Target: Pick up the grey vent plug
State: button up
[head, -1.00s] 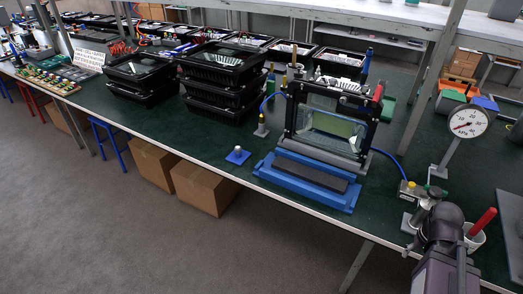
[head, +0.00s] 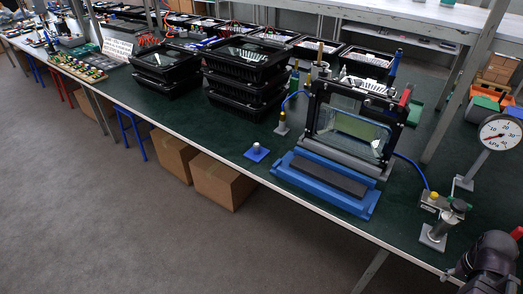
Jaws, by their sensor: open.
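A small light-grey plug (head: 257,146), which looks like the grey vent plug, stands upright on a small blue square base (head: 257,154). It is near the front edge of the green bench, left of the blue tray of the test fixture. It is small in the picture, so fine detail cannot be told. Part of my arm shows at the bottom right corner, well to the right of the plug. My gripper's fingers are not in view.
The fixture with a glass-fronted frame (head: 352,128) stands behind its blue cradle (head: 325,184). Stacked black housings (head: 243,78) stand left of it. A pressure gauge (head: 499,132) and a small pump (head: 442,228) are at right. Bench is clear around the blue base. Cardboard boxes (head: 223,182) stand below.

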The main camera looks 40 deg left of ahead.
aim_at(257, 146)
jog(key=z, duration=0.25)
jog(key=k, duration=0.75)
jog(key=u, duration=1.65)
jog(key=i, duration=0.95)
jog(key=z, duration=0.05)
